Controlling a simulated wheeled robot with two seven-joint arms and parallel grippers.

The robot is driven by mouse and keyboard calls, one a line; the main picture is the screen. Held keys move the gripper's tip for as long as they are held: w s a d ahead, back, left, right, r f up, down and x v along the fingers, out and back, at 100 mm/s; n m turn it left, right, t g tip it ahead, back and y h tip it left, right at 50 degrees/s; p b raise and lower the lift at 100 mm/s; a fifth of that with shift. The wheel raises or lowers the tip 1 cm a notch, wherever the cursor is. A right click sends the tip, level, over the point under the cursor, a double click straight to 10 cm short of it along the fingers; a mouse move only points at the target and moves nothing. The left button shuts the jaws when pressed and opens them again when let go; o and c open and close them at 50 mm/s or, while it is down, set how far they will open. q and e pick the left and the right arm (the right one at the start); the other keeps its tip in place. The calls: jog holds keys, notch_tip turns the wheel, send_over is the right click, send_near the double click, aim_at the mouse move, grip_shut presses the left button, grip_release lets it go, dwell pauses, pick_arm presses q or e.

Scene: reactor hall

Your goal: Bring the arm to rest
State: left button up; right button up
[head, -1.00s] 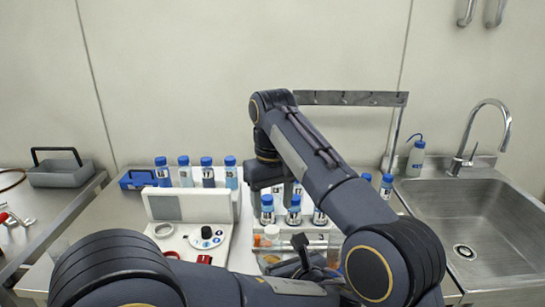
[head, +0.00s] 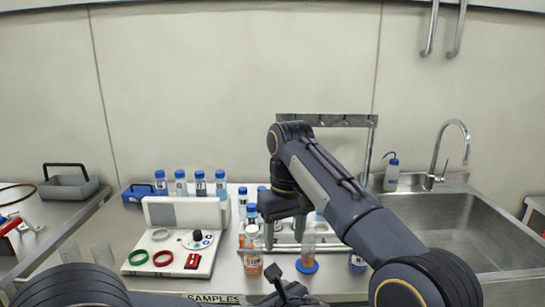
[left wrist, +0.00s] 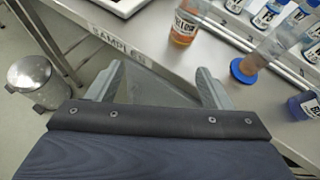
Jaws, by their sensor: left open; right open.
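My left gripper (left wrist: 158,85) is open and empty in the left wrist view, its two grey fingers spread beside the front edge of the steel bench (left wrist: 150,58). In the head view only part of my left wrist and forearm shows along the bottom edge; the fingertips cannot be made out. My right arm comes in from the lower right, bends at a raised elbow and points its gripper (head: 284,236) down among the bottles at the rack. Its fingers look apart, with nothing clearly between them.
Blue-capped bottles (head: 201,184) stand behind a white device (head: 187,213). A sink (head: 450,225) is at right; a bin (left wrist: 38,82) stands on the floor.

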pick_arm(q)
jog(key=s+a+f+n+g+h, duration=0.1)
jog(key=s+a+n+g, duration=0.25)
jog(key=a+n, duration=0.35)
jog(key=s+a+n+g+h, duration=0.1)
jog(key=s+a+n+g, duration=0.3)
jog(key=a, duration=0.6)
pick_arm(e)
jog(key=s+d+f+m+t+y, duration=0.1)
jog(key=s+d+m+t+y, duration=0.2)
jog(key=s+d, duration=1.35)
pick_arm(q)
jog(key=s+a+n+t+h, duration=0.1)
jog(key=s+n+h, duration=0.6)
jog(key=s+n, duration=1)
jog(key=n+t+p, duration=0.1)
jog(key=n, duration=0.2)
jog(key=shift+a, duration=0.4)
pick_arm(e)
jog(key=s+d+f+m+t, duration=0.1)
jog(key=s+f+m+t, duration=0.1)
jog(key=s+f, duration=1)
jog(key=shift+s+d+m+t, duration=0.4)
jog(key=shift+s+m, duration=0.4)
jog(key=shift+m, duration=0.1)
pick_arm(q)
jog(key=shift+s+f, duration=0.1)
pick_arm(e)
jog(key=shift+f, duration=0.1)
